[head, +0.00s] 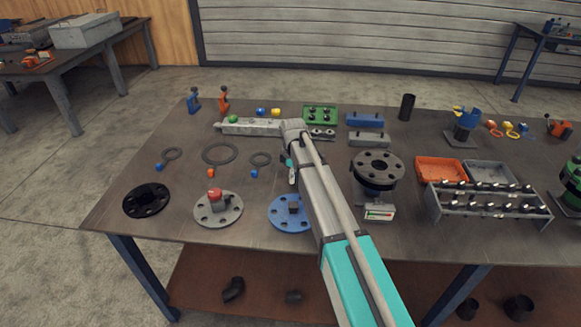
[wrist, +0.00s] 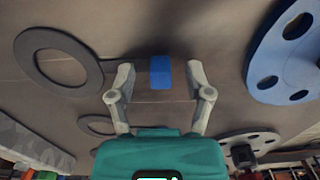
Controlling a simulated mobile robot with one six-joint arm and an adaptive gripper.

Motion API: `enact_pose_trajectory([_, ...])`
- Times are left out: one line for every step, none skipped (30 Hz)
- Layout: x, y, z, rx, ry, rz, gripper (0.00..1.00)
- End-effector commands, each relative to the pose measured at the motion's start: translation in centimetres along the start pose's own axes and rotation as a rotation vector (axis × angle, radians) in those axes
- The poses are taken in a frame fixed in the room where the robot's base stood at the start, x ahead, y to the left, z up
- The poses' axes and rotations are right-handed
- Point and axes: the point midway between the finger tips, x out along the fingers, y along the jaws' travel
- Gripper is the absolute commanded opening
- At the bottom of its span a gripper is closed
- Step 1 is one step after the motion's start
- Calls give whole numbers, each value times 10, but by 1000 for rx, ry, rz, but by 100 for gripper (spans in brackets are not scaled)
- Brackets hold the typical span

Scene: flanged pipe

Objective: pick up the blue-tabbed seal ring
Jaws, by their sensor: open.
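Two thin dark rings have blue tabs in the head view. One ring (head: 171,153) lies at the left with its tab (head: 160,167); the other ring (head: 250,160) lies nearer my arm, with its tab (head: 254,173). My gripper (head: 291,175) is just right of that nearer ring in the head view, partly hidden by my arm. In the wrist view my gripper (wrist: 161,76) is open and empty, and a blue tab (wrist: 160,72) appears between its fingers, apart from both. A flat ring (wrist: 36,62) lies to its left there. I cannot tell the height gap.
A ring with an orange tab (head: 211,173) lies between the blue-tabbed ones. A blue flange (head: 280,213), grey flange (head: 218,218) and black flange (head: 146,203) lie along the front. A grey rail (head: 250,126) lies behind; a dark flanged pipe (head: 377,165) stands right of my arm.

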Motion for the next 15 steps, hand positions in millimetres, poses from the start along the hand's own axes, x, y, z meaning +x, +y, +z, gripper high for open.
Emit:
enact_pose_trajectory([0, 0, 0, 0, 0, 0, 66])
enact_pose_trajectory([0, 0, 0, 0, 0, 0, 66])
enact_pose_trajectory([0, 0, 0, 0, 0, 0, 66])
enact_pose_trajectory([0, 0, 0, 0, 0, 0, 66])
enact_pose_trajectory([0, 0, 0, 0, 0, 0, 66])
enact_pose_trajectory([0, 0, 0, 0, 0, 0, 66])
enact_pose_trajectory([0, 0, 0, 0, 0, 0, 66])
enact_pose_trajectory([0, 0, 0, 0, 0, 0, 66])
enact_pose_trajectory([0, 0, 0, 0, 0, 0, 58])
enact_pose_trajectory([0, 0, 0, 0, 0, 0, 53])
enact_pose_trajectory([0, 0, 0, 0, 0, 0, 47])
enact_pose_trajectory([0, 0, 0, 0, 0, 0, 40])
enact_pose_trajectory([0, 0, 0, 0, 0, 0, 34])
enact_pose_trajectory([0, 0, 0, 0, 0, 0, 29])
enact_pose_trajectory([0, 0, 0, 0, 0, 0, 21])
